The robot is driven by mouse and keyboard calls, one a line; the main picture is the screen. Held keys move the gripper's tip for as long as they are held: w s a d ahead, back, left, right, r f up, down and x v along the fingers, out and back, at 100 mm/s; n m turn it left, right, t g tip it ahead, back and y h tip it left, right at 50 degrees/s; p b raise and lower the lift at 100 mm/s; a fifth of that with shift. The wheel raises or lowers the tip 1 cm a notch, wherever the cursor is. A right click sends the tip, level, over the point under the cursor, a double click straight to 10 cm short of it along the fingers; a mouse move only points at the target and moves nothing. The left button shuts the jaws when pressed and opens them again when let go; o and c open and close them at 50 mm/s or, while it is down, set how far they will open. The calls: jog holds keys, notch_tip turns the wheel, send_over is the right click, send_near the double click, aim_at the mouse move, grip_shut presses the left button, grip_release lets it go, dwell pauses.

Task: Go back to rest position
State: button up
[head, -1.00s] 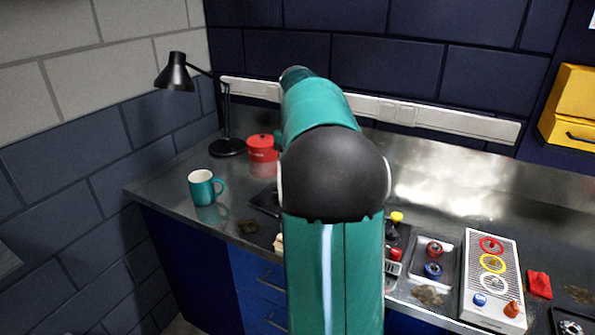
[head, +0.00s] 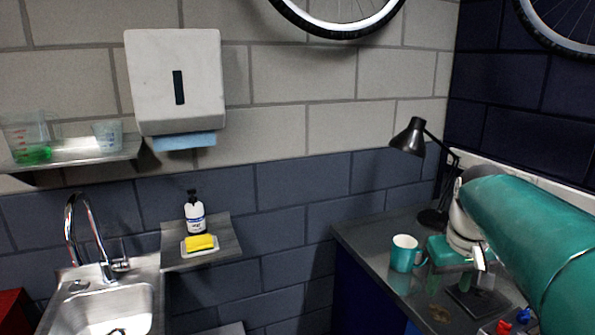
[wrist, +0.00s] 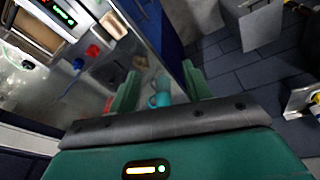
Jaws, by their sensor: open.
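My gripper (wrist: 160,88) shows in the wrist view with its two green fingers spread apart and nothing held between them. In the head view my teal arm reaches in from the right edge over the bench, and its far end is near the lamp and mug. A teal mug (head: 404,254) stands upright on the bench top (head: 372,232). The mug also shows in the wrist view (wrist: 159,98), seen through the gap between the fingers and farther away.
A black desk lamp (head: 413,139) stands at the bench's back corner. A sink (head: 104,311) with a tap is at left. A small shelf (head: 226,234) holds a soap bottle (head: 195,212) and yellow sponge (head: 200,242). A paper towel dispenser (head: 176,82) hangs above.

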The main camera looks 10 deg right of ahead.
jog(key=s+a+f+t, duration=0.1)
jog(key=s+a+f, duration=0.1)
jog(key=s+a, duration=0.2)
jog(key=s+a+f+t, duration=0.1)
jog(key=s+a+f, duration=0.1)
jog(key=s+a, duration=0.2)
jog(key=s+a+f+t+y, duration=0.1)
jog(key=s+a, duration=0.3)
jog(key=a, duration=0.4)
jog(key=shift+a+f+n, duration=0.4)
jog(key=shift+f, duration=0.35)
jog(key=shift+c, duration=1.4)
